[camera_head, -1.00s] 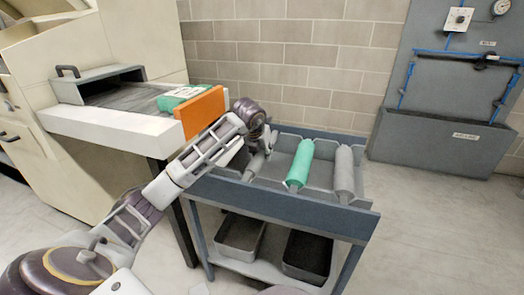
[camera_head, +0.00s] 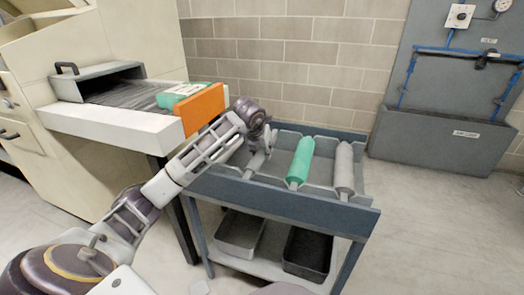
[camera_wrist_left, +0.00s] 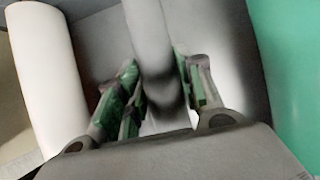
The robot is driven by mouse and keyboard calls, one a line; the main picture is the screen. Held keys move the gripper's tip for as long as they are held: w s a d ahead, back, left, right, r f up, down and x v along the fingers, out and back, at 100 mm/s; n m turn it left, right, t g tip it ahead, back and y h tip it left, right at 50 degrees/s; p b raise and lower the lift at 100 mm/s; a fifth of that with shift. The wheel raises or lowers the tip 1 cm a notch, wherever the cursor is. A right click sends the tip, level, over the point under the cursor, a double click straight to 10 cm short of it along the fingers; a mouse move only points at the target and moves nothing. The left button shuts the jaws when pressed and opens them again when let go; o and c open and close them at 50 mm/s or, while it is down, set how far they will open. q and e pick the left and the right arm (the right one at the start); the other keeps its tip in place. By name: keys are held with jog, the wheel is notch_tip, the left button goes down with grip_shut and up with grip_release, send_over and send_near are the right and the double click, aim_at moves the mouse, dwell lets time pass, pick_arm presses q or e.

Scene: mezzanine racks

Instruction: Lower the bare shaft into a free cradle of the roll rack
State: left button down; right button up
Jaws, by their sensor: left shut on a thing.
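My left gripper (camera_head: 262,148) is over the left part of the roll rack (camera_head: 285,208), a blue-grey cart with a cradled top. It is shut on the bare shaft (camera_head: 255,163), a plain grey rod. In the left wrist view the shaft (camera_wrist_left: 148,30) runs between the two green-padded fingers (camera_wrist_left: 157,88). The shaft lies low between the rack's side walls; I cannot tell whether it touches the cradle. A green roll (camera_head: 301,160) and a grey roll (camera_head: 344,168) lie in cradles to its right. My right gripper is not in view.
A white roll (camera_wrist_left: 45,80) stands left of the shaft in the left wrist view, with a green roll (camera_wrist_left: 290,70) at right. A machine outfeed with an orange plate (camera_head: 203,108) is left of the rack. Two bins (camera_head: 307,252) sit on the lower shelf.

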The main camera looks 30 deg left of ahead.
pick_arm(q)
jog(key=shift+f, duration=0.25)
dwell(0.4)
jog(key=c, duration=0.9)
grip_release()
jog(key=shift+o, duration=0.2)
jog(key=shift+f, duration=0.1)
jog(key=v, duration=1)
jog(key=shift+s+r, duration=0.1)
jog(key=shift+r, duration=0.15)
jog(key=shift+v, duration=0.8)
